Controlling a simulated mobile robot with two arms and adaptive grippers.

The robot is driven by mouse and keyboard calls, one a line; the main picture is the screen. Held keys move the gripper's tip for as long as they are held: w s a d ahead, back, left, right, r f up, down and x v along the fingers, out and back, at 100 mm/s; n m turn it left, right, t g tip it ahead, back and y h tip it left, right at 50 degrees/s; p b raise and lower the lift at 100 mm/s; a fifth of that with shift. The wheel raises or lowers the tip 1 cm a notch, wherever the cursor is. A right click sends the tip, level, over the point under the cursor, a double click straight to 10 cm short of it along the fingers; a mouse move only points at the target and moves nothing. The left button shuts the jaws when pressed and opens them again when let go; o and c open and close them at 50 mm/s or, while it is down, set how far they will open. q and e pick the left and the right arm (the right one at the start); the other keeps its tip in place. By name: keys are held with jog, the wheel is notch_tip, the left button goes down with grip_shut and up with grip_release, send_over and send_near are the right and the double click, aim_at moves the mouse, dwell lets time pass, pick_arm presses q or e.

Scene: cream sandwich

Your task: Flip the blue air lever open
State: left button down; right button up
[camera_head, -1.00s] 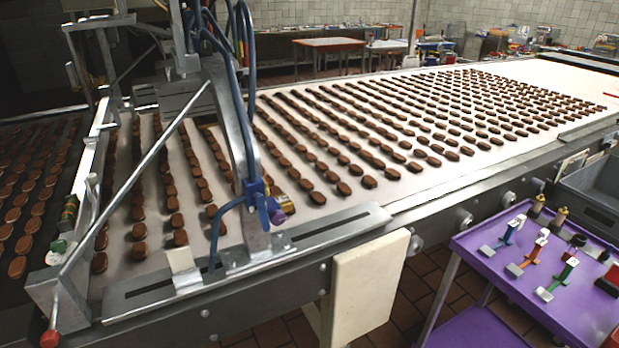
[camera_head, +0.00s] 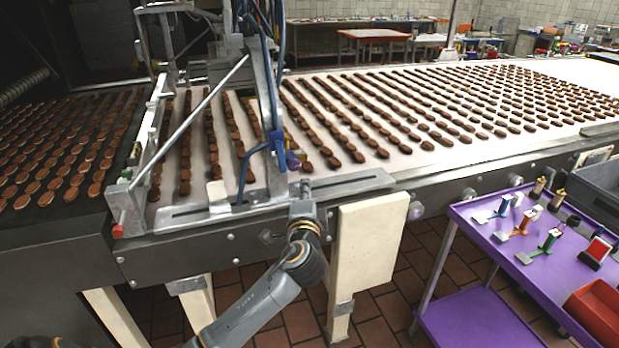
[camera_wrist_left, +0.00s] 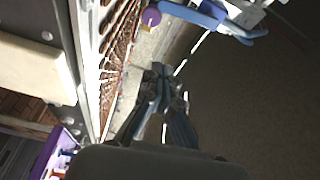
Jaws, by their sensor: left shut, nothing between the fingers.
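The blue air lever (camera_head: 277,142) is on the metal bracket at the belt's near side, with a purple knob (camera_head: 292,160) beside it. In the left wrist view the blue part (camera_wrist_left: 208,14) and the purple knob (camera_wrist_left: 151,16) show at the top. My left gripper (camera_head: 303,188) is just below and in front of the lever, at the near edge of the conveyor. In the left wrist view its fingers (camera_wrist_left: 158,72) are together, empty and apart from the blue part. My right gripper is not in view.
The conveyor belt (camera_head: 400,150) carries rows of brown biscuits behind the lever. A cream panel (camera_head: 366,245) hangs below the rail, right of my left arm. A purple cart (camera_head: 480,235) with small tools and a red bin (camera_head: 598,312) stands at the right.

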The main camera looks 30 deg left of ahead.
aim_at(280, 156)
pick_arm(q)
jog(key=w+a+p, duration=0.1)
jog(key=w+a, duration=0.1)
jog(key=w+a+p, duration=0.1)
jog(key=w+a, duration=0.1)
jog(key=a, duration=0.1)
jog(key=w+a+p, duration=0.2)
jog(key=a, duration=0.1)
jog(key=shift+r, duration=0.1)
jog(key=shift+s, duration=0.15)
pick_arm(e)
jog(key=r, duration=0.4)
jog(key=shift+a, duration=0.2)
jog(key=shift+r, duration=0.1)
pick_arm(q)
jog(key=p, duration=0.1)
jog(key=a+m+p, duration=0.1)
jog(key=shift+s+f+m+g+p, duration=0.25)
jog(key=shift+s+m+g+p, duration=0.05)
jog(key=shift+s, duration=0.1)
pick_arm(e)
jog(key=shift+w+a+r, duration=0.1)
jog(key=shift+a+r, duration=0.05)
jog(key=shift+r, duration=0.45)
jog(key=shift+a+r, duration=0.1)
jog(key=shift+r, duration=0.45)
